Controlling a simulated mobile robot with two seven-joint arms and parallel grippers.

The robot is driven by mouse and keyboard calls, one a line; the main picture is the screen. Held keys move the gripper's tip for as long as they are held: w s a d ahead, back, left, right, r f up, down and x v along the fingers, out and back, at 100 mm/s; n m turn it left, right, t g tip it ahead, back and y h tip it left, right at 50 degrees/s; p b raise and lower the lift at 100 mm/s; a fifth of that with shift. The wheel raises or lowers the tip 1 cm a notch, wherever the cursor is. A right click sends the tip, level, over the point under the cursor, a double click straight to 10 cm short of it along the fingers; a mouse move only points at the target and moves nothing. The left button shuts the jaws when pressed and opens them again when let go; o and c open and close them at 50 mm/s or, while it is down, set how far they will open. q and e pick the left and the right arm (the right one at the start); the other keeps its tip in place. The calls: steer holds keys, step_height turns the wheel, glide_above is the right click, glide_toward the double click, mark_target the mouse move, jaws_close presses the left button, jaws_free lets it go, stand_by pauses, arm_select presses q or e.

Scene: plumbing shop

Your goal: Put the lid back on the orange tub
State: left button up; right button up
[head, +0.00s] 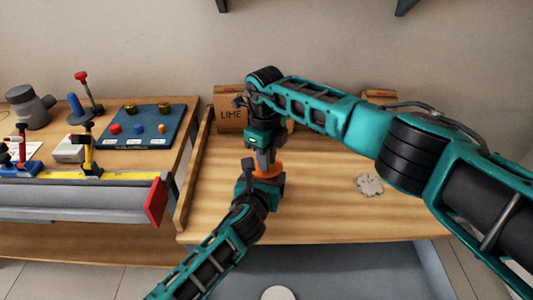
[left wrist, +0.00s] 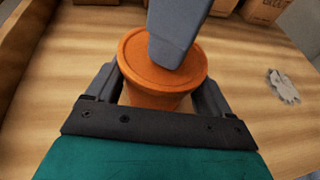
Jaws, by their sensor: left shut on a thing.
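The orange tub (left wrist: 155,101) stands on the wooden bench, between the two fingers of my left gripper (head: 262,181), which is shut on its sides. A round orange lid (left wrist: 145,66) lies across the tub's top and looks about level; I cannot tell if it is fully seated. My right gripper (head: 264,161) points down from above, right over the lid. In the left wrist view one grey finger of it covers the lid's far part. In the head view the grippers hide most of the tub, and the right gripper's opening is unclear.
A cardboard box marked LIME (head: 229,118) stands behind the grippers. A crumpled grey rag (head: 369,185) lies to the right. A wooden side rail (head: 193,170) edges the bench at left. Beyond it are a blue board (head: 150,130) and a red-ended grey pipe (head: 90,197). The bench's right part is mostly clear.

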steer(key=shift+f, duration=0.35)
arm_select(q)
steer(key=shift+r, duration=0.1)
arm_select(e)
steer(key=shift+r, duration=2.05)
arm_select(q)
steer(key=o, duration=1.4)
steer(key=shift+s, duration=0.15)
